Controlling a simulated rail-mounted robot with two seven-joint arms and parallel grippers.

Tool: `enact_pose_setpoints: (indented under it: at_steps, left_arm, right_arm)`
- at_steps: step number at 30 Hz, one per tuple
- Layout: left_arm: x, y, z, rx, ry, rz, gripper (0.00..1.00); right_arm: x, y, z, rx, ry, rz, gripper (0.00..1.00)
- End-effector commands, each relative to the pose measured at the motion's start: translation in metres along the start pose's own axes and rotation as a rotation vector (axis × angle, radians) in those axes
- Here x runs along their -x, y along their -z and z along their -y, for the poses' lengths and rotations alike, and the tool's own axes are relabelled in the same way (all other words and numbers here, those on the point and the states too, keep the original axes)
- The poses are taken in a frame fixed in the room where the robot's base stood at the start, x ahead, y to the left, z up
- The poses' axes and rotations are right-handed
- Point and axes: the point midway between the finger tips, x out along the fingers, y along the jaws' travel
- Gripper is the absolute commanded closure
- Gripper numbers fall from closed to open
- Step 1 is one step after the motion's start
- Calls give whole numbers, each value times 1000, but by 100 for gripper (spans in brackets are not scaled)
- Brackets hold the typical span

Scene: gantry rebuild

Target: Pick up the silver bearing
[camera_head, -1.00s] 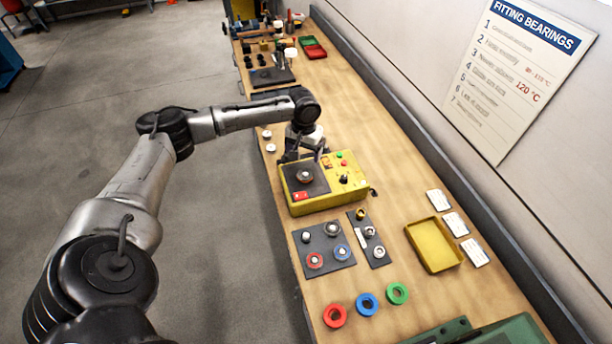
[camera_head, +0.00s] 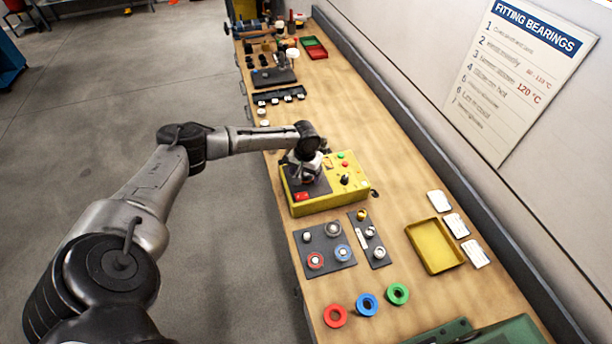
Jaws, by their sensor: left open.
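My left arm reaches in from the left, and its left gripper (camera_head: 304,181) is low over the dark plate (camera_head: 318,187) on the yellow heater box (camera_head: 330,203). It is open. The ring-shaped bearing that lay on this plate is hidden behind the gripper, so I cannot tell whether the fingers surround or touch it. Two silvery round parts also lie on the dark mat in front of the box, a smaller one (camera_head: 307,237) and a larger one (camera_head: 333,229). My right gripper does not show.
The mat also holds red- and blue-ringed parts. A narrow dark strip (camera_head: 378,252), a yellow tray (camera_head: 434,247) and white cards (camera_head: 456,225) are to the right. Coloured rings (camera_head: 367,304) lie in front. Bare bench lies right of the heater box.

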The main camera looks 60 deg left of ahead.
Motion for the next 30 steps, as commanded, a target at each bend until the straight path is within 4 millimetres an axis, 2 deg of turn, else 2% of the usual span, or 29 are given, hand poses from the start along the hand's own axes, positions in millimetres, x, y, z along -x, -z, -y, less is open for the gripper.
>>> enact_pose_setpoints:
  at_steps: [9, 27, 30]
  left_arm:
    - [-3, 0, 0, -1, 0, 0, 19]
    - [-2, 0, 0, 0, 0, 0, 76]
    - [-2, 0, 0, 0, 0, -1, 77]
  right_arm:
    - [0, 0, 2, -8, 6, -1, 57]
    - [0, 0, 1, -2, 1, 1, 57]
    - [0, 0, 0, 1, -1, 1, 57]
